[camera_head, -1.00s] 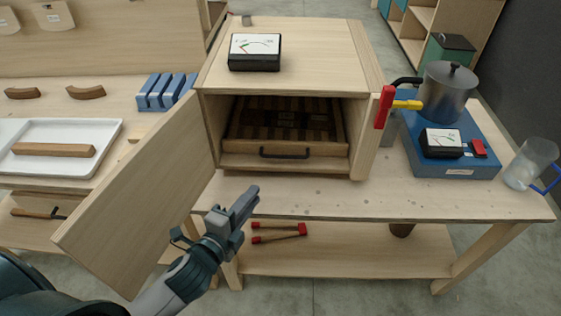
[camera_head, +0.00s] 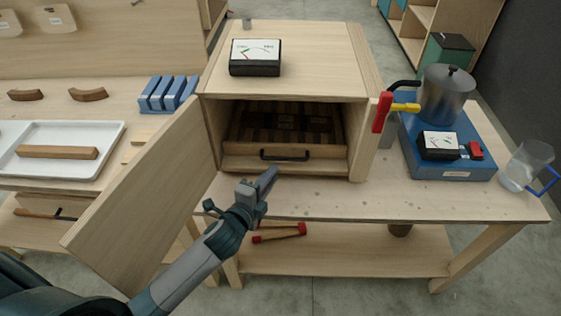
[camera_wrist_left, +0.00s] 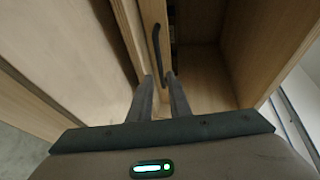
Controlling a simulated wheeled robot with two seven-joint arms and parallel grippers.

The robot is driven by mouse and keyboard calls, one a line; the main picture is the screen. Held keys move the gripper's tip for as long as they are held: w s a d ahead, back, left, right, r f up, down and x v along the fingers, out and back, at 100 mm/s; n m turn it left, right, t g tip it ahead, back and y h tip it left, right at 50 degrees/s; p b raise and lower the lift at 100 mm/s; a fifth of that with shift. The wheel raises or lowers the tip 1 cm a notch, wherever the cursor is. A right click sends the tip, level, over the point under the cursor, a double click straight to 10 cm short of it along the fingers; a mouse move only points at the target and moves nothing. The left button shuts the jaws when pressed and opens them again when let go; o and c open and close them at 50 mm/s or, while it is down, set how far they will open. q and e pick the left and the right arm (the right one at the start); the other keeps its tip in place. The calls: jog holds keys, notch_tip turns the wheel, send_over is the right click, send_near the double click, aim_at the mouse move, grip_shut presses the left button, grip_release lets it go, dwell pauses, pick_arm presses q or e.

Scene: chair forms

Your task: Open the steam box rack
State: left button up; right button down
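The steam box (camera_head: 290,60) stands on the table with its wooden door (camera_head: 140,205) swung open to the left. Inside it is the slatted rack (camera_head: 290,122), with a wooden front (camera_head: 235,162) and a dark bar handle (camera_head: 285,155). My left gripper (camera_head: 269,178) is just in front of and below the handle, apart from it and empty. In the left wrist view its two fingers (camera_wrist_left: 160,77) have a gap between them, and the dark handle (camera_wrist_left: 157,45) shows just beyond the tips. My right gripper is not in view.
A gauge (camera_head: 255,57) sits on the box. A red and yellow latch (camera_head: 383,110) is at its right edge. To the right are a pot (camera_head: 446,95) on a blue stove (camera_head: 450,172) and a glass jug (camera_head: 528,165). A white tray (camera_head: 25,170) is at left.

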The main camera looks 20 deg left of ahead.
pick_arm(q)
jog(key=p+x, duration=0.1)
jog(key=x, duration=0.5)
jog(key=shift+w+d+f, duration=0.1)
jog(key=shift+w, duration=0.2)
grip_shut()
